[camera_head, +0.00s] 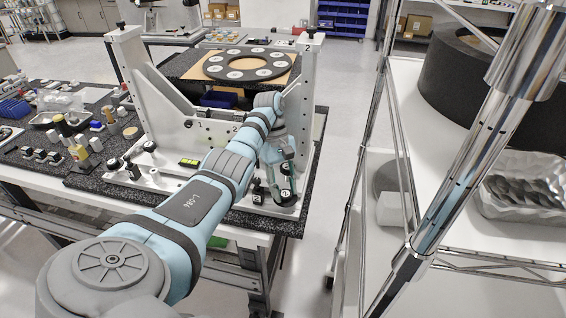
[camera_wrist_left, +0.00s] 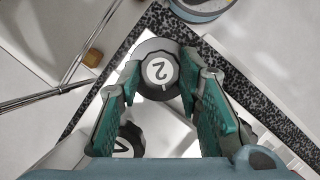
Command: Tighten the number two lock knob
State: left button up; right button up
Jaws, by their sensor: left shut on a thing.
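The number two lock knob (camera_wrist_left: 160,71) is dark and scalloped, with a white disc marked 2, on a round light base. In the wrist view it sits between the fingertips of my left gripper (camera_wrist_left: 161,78), whose teal pads close on its sides. In the head view my left gripper (camera_head: 283,181) points down at the near right corner of the fixture, partly covering the knob there. A knob marked 4 (camera_wrist_left: 127,141) is beside it, partly hidden by a finger. My right gripper is not in view.
The white fixture frame (camera_head: 160,100) stands on a black speckled plate, with a dark ring (camera_head: 249,65) with white discs behind it. More knobs and a yellow level (camera_head: 189,162) lie to the left.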

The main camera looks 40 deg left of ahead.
pick_arm(q)
jog(key=shift+w+m+g+y+b, duration=0.15)
jog(key=shift+m+g+y+b, duration=0.3)
jog(key=shift+m+b, duration=0.8)
jog(key=shift+m+p, duration=0.35)
jog(key=shift+m, duration=0.2)
jog(key=o, duration=1.1)
